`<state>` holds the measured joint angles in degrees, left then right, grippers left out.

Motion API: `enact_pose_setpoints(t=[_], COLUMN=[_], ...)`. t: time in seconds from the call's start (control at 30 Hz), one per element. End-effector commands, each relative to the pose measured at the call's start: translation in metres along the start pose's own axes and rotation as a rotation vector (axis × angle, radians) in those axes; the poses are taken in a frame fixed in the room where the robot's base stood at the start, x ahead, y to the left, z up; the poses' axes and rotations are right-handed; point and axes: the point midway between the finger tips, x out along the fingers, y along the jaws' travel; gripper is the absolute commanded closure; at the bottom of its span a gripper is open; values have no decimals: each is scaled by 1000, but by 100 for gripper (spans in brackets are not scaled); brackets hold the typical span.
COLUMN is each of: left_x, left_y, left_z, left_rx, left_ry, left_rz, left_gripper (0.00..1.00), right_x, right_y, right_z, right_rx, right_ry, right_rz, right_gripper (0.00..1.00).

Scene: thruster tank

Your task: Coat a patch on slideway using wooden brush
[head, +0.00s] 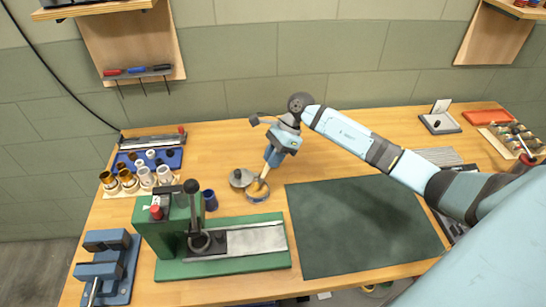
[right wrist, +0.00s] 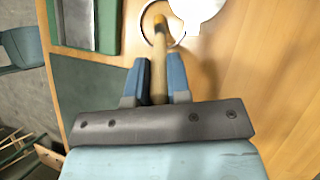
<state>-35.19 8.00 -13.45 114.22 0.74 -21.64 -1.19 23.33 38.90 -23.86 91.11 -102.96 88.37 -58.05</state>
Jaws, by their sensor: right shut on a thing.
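My right gripper (head: 270,168) is shut on the wooden brush (head: 259,184) and points down over a small open round tin (head: 257,196). The brush's lower end is at or inside the tin; its tip is hidden. In the right wrist view the fingers (right wrist: 158,78) close on both sides of the pale wooden handle (right wrist: 158,62), which reaches to the tin's rim (right wrist: 146,28). The slideway (head: 258,240) is a flat grey metal strip on the green base of a lever press, in front of the tin. It also shows in the right wrist view (right wrist: 76,22). My left gripper is out of view.
A round metal lid (head: 241,178) lies beside the tin. A dark blue cup (head: 210,200) and the green lever press (head: 168,228) stand to the left. A dark green mat (head: 360,225) lies clear on the right. A blue vise (head: 106,265) is at front left.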

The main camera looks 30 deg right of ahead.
Motion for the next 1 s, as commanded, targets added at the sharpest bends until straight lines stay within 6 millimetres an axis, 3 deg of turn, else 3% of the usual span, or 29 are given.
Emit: enact_pose_setpoints(t=[0.27, 1.0], left_x=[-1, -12], left_y=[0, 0], left_z=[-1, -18], left_rx=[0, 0], left_ry=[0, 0], left_rz=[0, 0], left_gripper=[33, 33], right_x=[-2, -50], right_y=[1, 9], right_z=[0, 33], right_rx=[2, 0], right_ry=[3, 2], right_rz=[2, 1], right_gripper=[100, 100])
